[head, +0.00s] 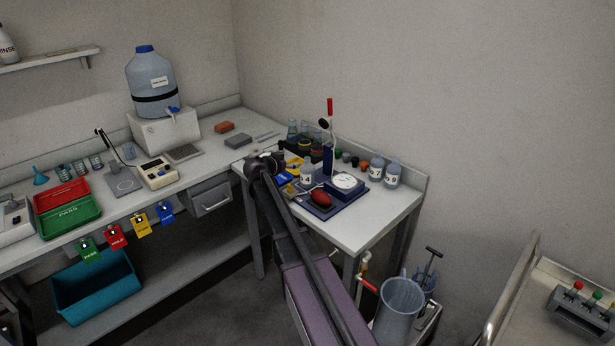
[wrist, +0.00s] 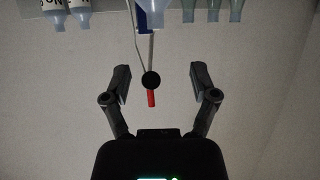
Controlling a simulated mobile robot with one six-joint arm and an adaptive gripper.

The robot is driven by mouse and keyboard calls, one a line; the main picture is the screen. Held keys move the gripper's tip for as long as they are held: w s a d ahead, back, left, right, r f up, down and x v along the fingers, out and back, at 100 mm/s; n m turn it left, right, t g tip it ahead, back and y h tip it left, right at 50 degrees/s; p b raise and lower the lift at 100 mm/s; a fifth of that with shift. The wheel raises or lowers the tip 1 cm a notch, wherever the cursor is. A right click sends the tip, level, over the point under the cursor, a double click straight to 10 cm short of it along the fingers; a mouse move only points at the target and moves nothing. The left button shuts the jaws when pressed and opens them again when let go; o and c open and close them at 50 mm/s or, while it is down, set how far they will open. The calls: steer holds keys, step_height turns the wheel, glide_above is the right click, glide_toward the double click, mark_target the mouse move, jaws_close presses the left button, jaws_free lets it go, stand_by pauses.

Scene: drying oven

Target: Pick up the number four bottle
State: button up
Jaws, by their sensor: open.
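Two pale bottles with white labels stand at the back right of the bench in the head view: a left one (head: 377,168) and a right one (head: 392,176). Another pale labelled bottle (head: 306,174) stands further left, beside the blue stand. The labels are too small to read surely, so I cannot tell which is number four. My gripper (wrist: 160,80) is open and empty in the wrist view. In the head view its end (head: 264,160) is over the bench's left part, left of these bottles. Two labelled bottles (wrist: 67,12) are cut off at the wrist view's top left.
A blue stand with a dial (head: 345,183) and a red upright tip (head: 330,107) rises mid-bench. A red oval object (head: 321,198) lies before it. Glass flasks (head: 292,129) stand behind. A large water jug (head: 150,80) is at left. The bench's front right corner is clear.

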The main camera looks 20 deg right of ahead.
mark_target(306, 161)
steer(key=b+x, duration=0.2)
steer(key=x, duration=0.5)
steer(key=shift+f+b, duration=0.2)
steer(key=shift+b, duration=0.1)
steer(key=shift+w+d, duration=0.1)
steer(key=shift+d, duration=0.1)
steer(key=shift+s+b+x, duration=0.1)
steer(key=shift+b+x, duration=0.45)
steer(key=shift+x, duration=0.75)
steer(key=shift+s+b+x, duration=0.15)
steer(key=shift+b+x, duration=0.4)
steer(key=shift+x, duration=0.75)
steer(key=shift+d+f, duration=0.1)
jaws_close()
